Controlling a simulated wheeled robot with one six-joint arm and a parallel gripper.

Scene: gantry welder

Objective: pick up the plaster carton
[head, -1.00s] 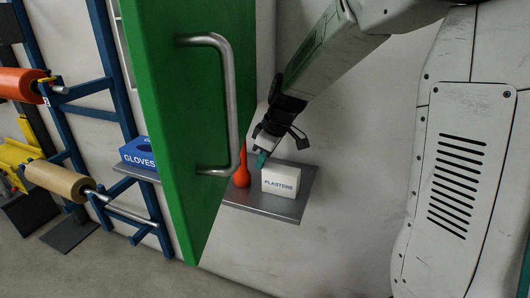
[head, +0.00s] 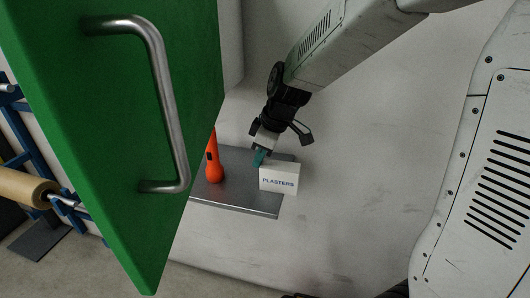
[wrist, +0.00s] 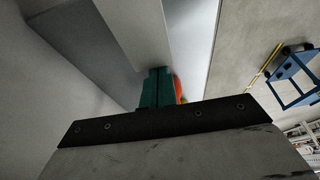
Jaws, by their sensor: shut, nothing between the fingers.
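The plaster carton (head: 279,178) is a small white box marked PLASTERS. It stands upright at the right end of a grey metal shelf (head: 234,197). My gripper (head: 259,158) has teal fingertips and is at the carton's upper left corner in the head view; I cannot tell whether it touches the carton. In the wrist view the teal fingers (wrist: 157,88) are closed together with nothing between them. A pale block above them there may be the carton, but I cannot tell for sure.
An orange torch-like object (head: 214,160) stands on the shelf left of the carton; it shows partly behind the fingers in the wrist view (wrist: 178,88). A large green door (head: 100,110) with a metal handle (head: 165,100) fills the left. The wall right of the carton is clear.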

